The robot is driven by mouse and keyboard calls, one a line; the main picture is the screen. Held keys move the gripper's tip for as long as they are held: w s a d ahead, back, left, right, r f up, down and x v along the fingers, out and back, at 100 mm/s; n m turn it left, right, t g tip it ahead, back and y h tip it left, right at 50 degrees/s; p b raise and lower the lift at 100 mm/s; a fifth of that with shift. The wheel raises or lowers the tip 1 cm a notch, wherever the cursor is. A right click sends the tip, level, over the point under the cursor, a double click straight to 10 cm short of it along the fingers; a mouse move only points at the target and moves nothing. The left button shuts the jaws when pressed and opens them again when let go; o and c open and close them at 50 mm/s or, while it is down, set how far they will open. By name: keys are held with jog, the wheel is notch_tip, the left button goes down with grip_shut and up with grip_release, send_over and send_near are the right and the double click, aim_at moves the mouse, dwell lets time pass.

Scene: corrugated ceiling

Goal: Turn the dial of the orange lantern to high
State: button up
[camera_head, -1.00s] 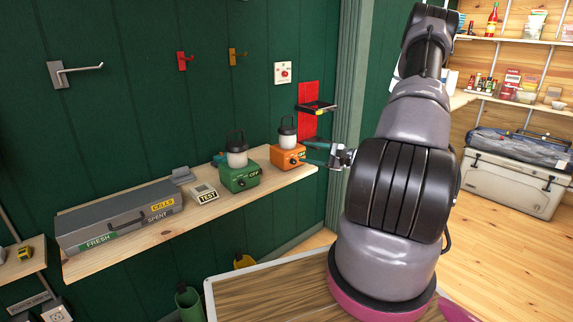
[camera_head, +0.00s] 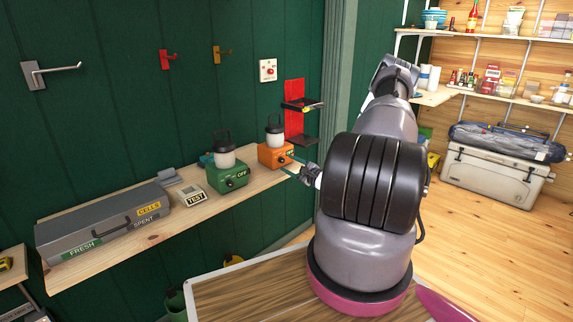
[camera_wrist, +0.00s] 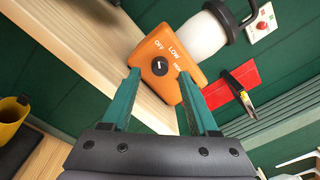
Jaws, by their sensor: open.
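The orange lantern (camera_head: 270,157) stands upright on the wooden shelf, right of the green lantern (camera_head: 228,177). The dial's white mark seems to point toward OFF. My gripper (camera_wrist: 160,74) is open, its two teal fingers either side of the dial in this view. I cannot tell whether they touch the dial or the lantern. In the head view, my gripper (camera_head: 293,167) is at the lantern's front right.
The wooden shelf (camera_head: 110,245) also holds a grey cell case (camera_head: 105,222) and a tester (camera_head: 193,196) left of the lanterns. A red wall bracket (camera_head: 295,98) with a dark holder is just behind the orange lantern. Open space lies in front of the shelf.

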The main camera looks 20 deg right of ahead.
jog(key=shift+x, duration=1.05)
jog(key=shift+c, duration=0.3)
grip_shut()
